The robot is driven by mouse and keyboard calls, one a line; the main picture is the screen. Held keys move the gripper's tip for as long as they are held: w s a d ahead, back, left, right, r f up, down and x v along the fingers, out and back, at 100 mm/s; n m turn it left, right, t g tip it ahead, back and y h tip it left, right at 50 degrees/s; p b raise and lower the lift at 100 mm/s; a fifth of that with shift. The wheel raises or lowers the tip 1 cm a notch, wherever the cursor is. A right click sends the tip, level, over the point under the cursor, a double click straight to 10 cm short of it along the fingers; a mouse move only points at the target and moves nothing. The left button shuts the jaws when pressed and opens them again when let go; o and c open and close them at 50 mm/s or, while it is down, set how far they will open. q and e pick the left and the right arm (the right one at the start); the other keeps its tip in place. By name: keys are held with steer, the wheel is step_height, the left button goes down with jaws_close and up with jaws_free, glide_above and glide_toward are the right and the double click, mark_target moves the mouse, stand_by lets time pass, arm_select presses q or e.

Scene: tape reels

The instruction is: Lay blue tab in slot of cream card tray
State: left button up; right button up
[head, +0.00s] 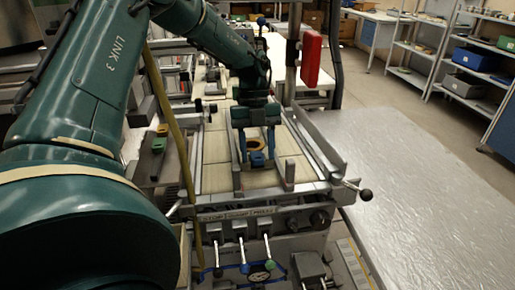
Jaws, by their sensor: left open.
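My left gripper (257,154) reaches down over the bed of the machine in the middle of the head view. Its two fingers are apart. A small blue piece (257,160), which may be the blue tab, shows low between the fingers. I cannot tell whether it touches them. A tan ring-like piece (256,144) lies just behind it. Cream panels (216,147) cover the bed around them. I cannot make out a cream card tray or its slot for certain. My right gripper is not in view.
Metal rails (317,140) edge the bed, and upright posts stand at its near end. Levers with knobs (270,265) are on the machine's front. A wide foil-like surface (420,190) at the right is clear. Shelves (480,75) stand at the back right.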

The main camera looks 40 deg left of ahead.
arm_select(q)
steer(key=shift+s+r, duration=0.1)
steer(key=shift+r, duration=0.1)
steer(key=p+v, duration=0.7)
steer(key=v, duration=0.5)
steer(key=shift+r, duration=0.35)
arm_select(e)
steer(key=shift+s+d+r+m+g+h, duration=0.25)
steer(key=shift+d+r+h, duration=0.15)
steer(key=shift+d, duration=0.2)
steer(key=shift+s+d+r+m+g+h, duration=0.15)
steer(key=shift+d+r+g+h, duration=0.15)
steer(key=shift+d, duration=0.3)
arm_select(q)
steer(key=shift+f, duration=0.1)
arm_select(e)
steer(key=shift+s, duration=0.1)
